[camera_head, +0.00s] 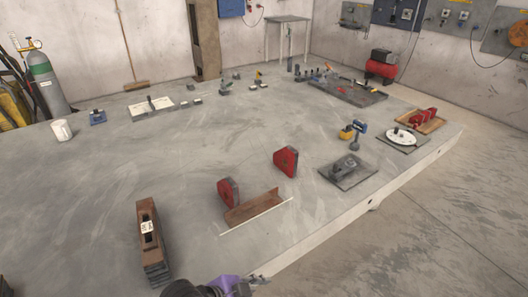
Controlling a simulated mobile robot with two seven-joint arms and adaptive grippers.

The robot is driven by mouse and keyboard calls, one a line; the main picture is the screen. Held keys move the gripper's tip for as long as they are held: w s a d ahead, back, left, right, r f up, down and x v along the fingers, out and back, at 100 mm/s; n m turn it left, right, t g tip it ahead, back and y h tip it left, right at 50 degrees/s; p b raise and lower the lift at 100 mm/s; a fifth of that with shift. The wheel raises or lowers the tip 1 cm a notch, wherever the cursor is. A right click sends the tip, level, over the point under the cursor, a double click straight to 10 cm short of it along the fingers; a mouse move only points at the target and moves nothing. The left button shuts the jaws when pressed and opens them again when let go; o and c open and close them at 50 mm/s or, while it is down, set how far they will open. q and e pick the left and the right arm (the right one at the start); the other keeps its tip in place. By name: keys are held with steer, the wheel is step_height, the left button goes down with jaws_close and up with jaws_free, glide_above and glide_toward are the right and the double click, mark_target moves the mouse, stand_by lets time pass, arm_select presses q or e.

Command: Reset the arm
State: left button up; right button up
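A purple and black part of my arm with grey tips, which I take as my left gripper (256,281), shows at the bottom edge by the front of the grey table (240,120). Most of it is cut off, and I cannot tell whether it is open. My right gripper is not identifiable in view. No piece is clearly the arm of the task. Possible fixtures are a dark plate with a grey block and knob (347,171) at the right front and a plate with a white disc (398,136) behind it.
A rusty block (152,248), two red wedge-shaped pieces (286,161) and a brown angle piece (252,208) stand near the front. A blue and yellow tool (356,135) and a dark tool board (350,92) lie farther back. The table's middle is clear.

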arm_select(q)
steer(key=s+a+f+n+t+y+p, duration=0.1)
steer(key=s+a+f+n+t+y, duration=0.1)
steer(key=s+a+f+n, duration=0.3)
steer(key=s+a+f+n+t+y+p, duration=0.1)
steer(key=s+a+f+n+y, duration=0.3)
steer(key=s+a+n, duration=0.5)
steer(key=s+a+f+t, duration=0.1)
steer(key=s+a, duration=0.3)
steer(key=s, duration=0.1)
steer(key=shift+s+y, duration=0.3)
steer(key=shift+s, duration=0.1)
arm_select(e)
steer(key=shift+w+a+r, duration=0.1)
steer(key=shift+w+r, duration=0.05)
steer(key=shift+r, duration=0.4)
steer(key=shift+w+a+r, duration=0.1)
steer(key=shift+r, duration=0.4)
arm_select(q)
steer(key=shift+f, duration=0.1)
arm_select(e)
steer(key=shift+w+a+r, duration=0.15)
steer(key=shift+w+r, duration=0.05)
steer(key=shift+w, duration=0.35)
steer(key=shift+s, duration=0.2)
steer(key=shift+s+d+f, duration=0.15)
steer(key=shift+s+d, duration=0.05)
steer(key=shift+s, duration=0.15)
steer(key=shift+w, duration=0.3)
